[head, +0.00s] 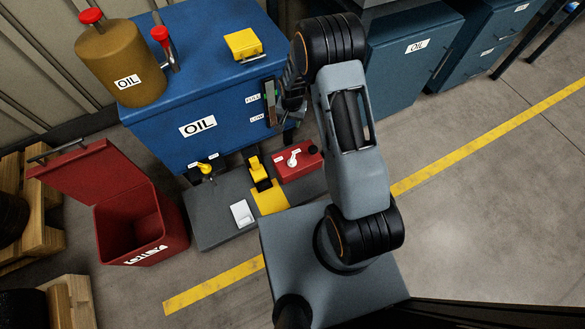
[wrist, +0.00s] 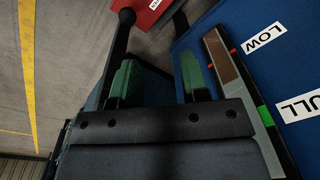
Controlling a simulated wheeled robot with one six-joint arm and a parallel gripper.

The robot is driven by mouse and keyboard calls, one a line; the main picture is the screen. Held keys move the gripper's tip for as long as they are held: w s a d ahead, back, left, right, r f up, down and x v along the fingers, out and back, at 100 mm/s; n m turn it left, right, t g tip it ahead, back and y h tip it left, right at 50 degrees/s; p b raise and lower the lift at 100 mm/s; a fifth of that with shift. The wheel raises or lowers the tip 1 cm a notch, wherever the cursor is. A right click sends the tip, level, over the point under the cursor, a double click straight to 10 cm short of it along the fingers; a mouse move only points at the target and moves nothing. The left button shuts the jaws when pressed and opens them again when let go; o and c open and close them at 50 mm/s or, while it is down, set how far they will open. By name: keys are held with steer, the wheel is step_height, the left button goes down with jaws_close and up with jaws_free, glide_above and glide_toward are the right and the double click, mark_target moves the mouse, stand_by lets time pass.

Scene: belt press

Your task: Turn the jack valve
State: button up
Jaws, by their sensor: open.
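I cannot tell from the small labels which is the jack valve. My gripper (head: 288,105) is beside the tank's front, above the red unit. In the wrist view my gripper (wrist: 158,80) is open and empty, its green-padded fingers apart.
The blue tank (head: 195,95) carries a sight gauge (wrist: 235,85) marked LOW and FULL, close to my gripper. A black rod (wrist: 118,55) is beside the left finger. An open red bin (head: 145,225) is at left.

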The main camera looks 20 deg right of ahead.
mark_target(292, 159)
steer(key=shift+m+g, duration=0.3)
steer(key=shift+m, duration=0.3)
steer(key=f+b, duration=0.3)
steer(key=f, duration=0.6)
steer(key=f+b, duration=0.3)
steer(key=f, duration=0.7)
steer(key=f+b, duration=0.2)
steer(key=f, duration=0.7)
steer(key=shift+s+f+b, duration=0.35)
steer(key=shift+b, duration=0.05)
steer(key=shift+d, duration=0.1)
jaws_close()
